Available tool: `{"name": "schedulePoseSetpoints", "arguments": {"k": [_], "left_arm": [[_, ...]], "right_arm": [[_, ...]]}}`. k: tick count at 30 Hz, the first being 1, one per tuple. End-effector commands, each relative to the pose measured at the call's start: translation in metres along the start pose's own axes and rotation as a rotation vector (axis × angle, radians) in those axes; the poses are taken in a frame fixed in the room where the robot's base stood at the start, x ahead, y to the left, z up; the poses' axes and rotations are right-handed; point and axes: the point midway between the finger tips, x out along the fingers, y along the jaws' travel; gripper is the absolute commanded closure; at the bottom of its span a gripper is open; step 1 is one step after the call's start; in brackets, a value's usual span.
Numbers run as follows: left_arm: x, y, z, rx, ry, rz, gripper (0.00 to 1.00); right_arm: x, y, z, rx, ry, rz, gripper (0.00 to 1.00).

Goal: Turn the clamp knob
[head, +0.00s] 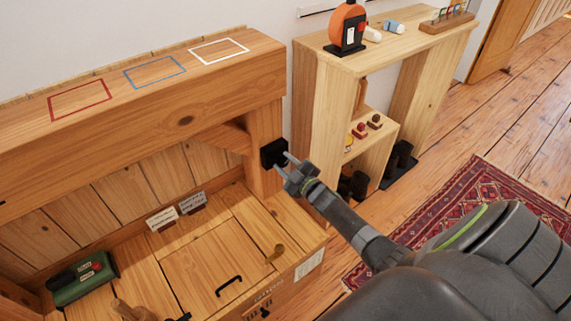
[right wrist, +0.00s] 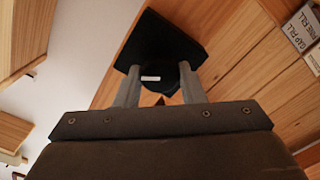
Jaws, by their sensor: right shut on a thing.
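The black clamp (head: 272,152) is mounted on the upright wooden post at the right end of the bench. My right gripper (head: 281,161) reaches it from the right, with its two fingers against the clamp's front. In the right wrist view, the fingers are shut on the dark round clamp knob (right wrist: 160,80), which has a small white mark. The square black clamp block (right wrist: 155,40) sits just behind the knob. The knob itself is mostly hidden in the head view. My left gripper is not in view.
Below the clamp is a wooden bench top with a black-handled lid (head: 229,287), a green case (head: 80,280) and small label cards (head: 163,219). A wooden shelf unit (head: 345,60) stands close to the right of the post. A red rug (head: 480,200) lies on the floor.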

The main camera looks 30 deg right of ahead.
Motion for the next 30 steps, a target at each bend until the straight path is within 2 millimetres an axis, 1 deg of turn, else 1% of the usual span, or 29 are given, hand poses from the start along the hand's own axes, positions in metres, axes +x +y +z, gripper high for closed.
{"name": "schedulePoseSetpoints", "arguments": {"k": [2, 3, 7, 16, 20, 21, 23, 30], "left_arm": [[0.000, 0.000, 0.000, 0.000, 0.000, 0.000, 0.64], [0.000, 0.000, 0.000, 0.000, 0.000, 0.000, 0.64], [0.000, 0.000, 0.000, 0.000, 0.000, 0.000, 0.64], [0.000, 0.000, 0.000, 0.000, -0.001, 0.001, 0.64], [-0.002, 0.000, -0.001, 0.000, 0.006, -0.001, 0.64], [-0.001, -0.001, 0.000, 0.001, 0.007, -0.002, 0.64], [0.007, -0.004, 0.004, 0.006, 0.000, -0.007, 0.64], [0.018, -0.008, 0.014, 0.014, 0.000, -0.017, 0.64]], "right_arm": [[-0.001, -0.001, 0.002, 0.000, -0.004, -0.001, 0.87], [-0.001, -0.001, 0.002, 0.000, -0.003, -0.001, 0.59], [-0.001, -0.001, 0.001, -0.001, -0.003, -0.001, 0.42], [-0.001, 0.000, 0.000, -0.001, -0.001, -0.001, 0.42], [-0.011, 0.000, 0.000, -0.002, -0.002, -0.001, 0.42], [-0.017, 0.000, 0.001, -0.002, -0.003, -0.001, 0.42], [-0.026, 0.000, 0.000, -0.002, -0.003, -0.002, 0.42], [-0.079, 0.000, 0.001, -0.002, -0.004, -0.002, 0.42]]}}
